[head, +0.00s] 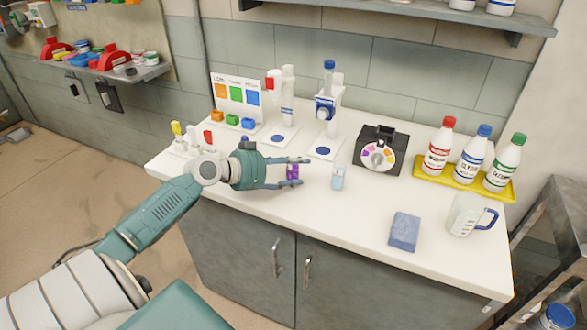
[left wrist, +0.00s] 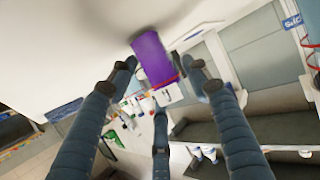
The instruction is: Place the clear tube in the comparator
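The clear tube (head: 338,178), a small vial with pale blue-tinted contents, stands upright on the white counter. The comparator (head: 378,152) is a black box with a round multicoloured dial on its front, behind and right of the clear tube. My left gripper (head: 306,170) is low over the counter, left of the clear tube and pointing right. Its fingers are spread around a purple vial (head: 292,172). In the left wrist view the purple vial (left wrist: 153,60) is between the fingertips, with a gap on the right side. My right gripper is out of view.
A yellow tray (head: 430,171) with red-, blue- and green-capped bottles stands at the right. A blue sponge (head: 404,231) and a measuring jug (head: 468,214) are near the front right. Dispensing stands (head: 327,110) and a colour chart (head: 237,95) are behind.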

